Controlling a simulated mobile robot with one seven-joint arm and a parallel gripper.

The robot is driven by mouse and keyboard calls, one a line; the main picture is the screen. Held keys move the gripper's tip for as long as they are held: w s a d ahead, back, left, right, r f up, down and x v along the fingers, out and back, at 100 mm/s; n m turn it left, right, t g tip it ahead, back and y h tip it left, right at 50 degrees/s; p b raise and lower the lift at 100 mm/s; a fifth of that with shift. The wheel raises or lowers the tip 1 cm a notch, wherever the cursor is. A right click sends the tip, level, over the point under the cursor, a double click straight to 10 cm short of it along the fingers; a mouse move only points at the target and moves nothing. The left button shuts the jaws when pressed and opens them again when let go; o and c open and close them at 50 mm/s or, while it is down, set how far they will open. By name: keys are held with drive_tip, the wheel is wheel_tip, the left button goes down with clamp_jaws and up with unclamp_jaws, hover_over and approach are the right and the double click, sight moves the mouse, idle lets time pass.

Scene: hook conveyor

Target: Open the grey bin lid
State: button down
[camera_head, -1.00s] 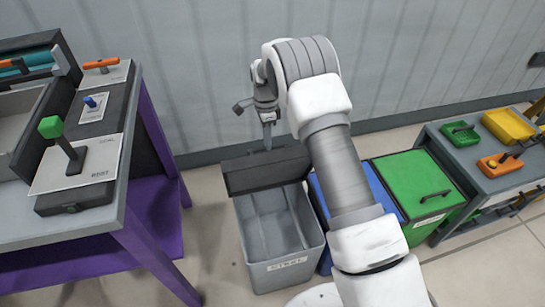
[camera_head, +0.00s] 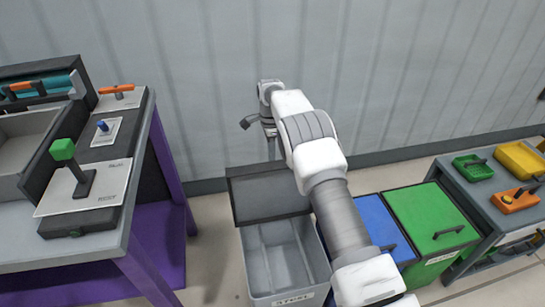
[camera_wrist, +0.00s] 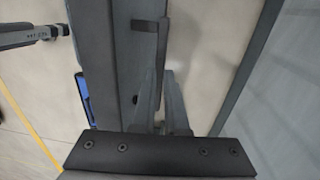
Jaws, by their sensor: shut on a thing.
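The grey bin (camera_head: 283,268) stands on the floor, with a pale label on its front. Its dark lid (camera_head: 270,194) is raised at the back of the bin, its underside facing the head camera, and the bin's empty-looking inside shows. My gripper (camera_head: 272,148) is behind the lid's top edge; its tips are hidden there. In the wrist view, my gripper (camera_wrist: 163,103) is shut on the lid's dark handle (camera_wrist: 160,60), beside the dark lid face (camera_wrist: 112,60).
A blue-lidded bin (camera_head: 372,222) and a green-lidded bin (camera_head: 430,215) stand close on the right. A bench with trays (camera_head: 478,188) is farther right. A purple-legged table (camera_head: 160,270) with levers is on the left. The wall is close behind.

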drive_tip(key=f, duration=0.1)
drive_tip(key=s+f, duration=0.1)
drive_tip(key=f, duration=0.1)
drive_tip(key=shift+s+d+g, duration=0.15)
drive_tip(key=shift+s+g, duration=0.1)
drive_tip(key=shift+g, duration=0.05)
drive_tip(key=c, duration=0.9)
unclamp_jaws()
drive_tip(key=w+r+p, duration=0.1)
drive_tip(key=r+p, duration=0.1)
drive_tip(key=r, duration=0.4)
drive_tip(key=w+r+p, duration=0.1)
drive_tip(key=r+p, duration=0.1)
drive_tip(key=r, duration=0.5)
drive_tip(key=r+p, duration=0.2)
drive_tip(key=r, duration=0.5)
drive_tip(key=shift+w+a+r+p, duration=0.15)
drive_tip(key=shift+w+a+p, duration=0.15)
drive_tip(key=shift+w+p, duration=0.1)
drive_tip(key=shift+c, duration=0.2)
